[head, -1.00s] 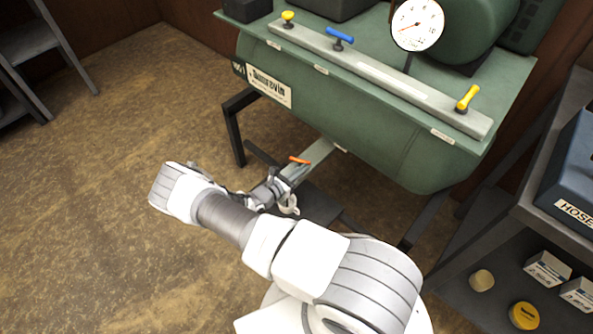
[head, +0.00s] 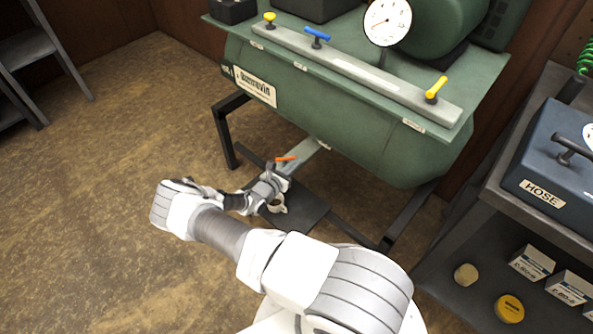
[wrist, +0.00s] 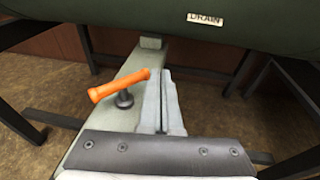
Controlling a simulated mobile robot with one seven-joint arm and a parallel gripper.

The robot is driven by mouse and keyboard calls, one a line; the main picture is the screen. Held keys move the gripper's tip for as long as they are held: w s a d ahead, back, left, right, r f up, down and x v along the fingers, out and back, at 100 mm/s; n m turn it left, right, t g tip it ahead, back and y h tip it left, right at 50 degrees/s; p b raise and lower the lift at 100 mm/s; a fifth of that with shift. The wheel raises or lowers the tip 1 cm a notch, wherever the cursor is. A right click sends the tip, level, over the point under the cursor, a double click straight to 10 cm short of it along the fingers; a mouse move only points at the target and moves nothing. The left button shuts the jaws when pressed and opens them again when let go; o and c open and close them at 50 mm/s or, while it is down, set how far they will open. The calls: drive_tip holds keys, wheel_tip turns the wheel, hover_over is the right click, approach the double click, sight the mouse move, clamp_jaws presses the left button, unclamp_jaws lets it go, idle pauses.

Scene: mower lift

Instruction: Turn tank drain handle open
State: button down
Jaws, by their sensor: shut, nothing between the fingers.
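The orange drain handle (wrist: 118,85) sits on a dark stem on a grey-green bar under the green tank, below the "DRAIN" label (wrist: 206,19). In the wrist view it slants up to the right, its right end close to my gripper's fingers. My gripper (wrist: 162,75) is shut and empty, just right of the handle; I cannot tell whether they touch. In the head view the orange handle (head: 286,158) shows just beyond my gripper (head: 280,172), low in front of the tank (head: 340,130).
Yellow (head: 436,89) and blue (head: 317,36) handles and a gauge (head: 388,21) are on top of the tank. Dark frame legs (head: 222,140) stand around the low bar. A shelf with a blue hose box (head: 545,165) is at the right. Open floor lies left.

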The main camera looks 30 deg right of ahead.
drive_tip(key=shift+w+d, duration=0.15)
drive_tip(key=shift+d, duration=0.1)
drive_tip(key=shift+a, duration=0.1)
idle(1.4)
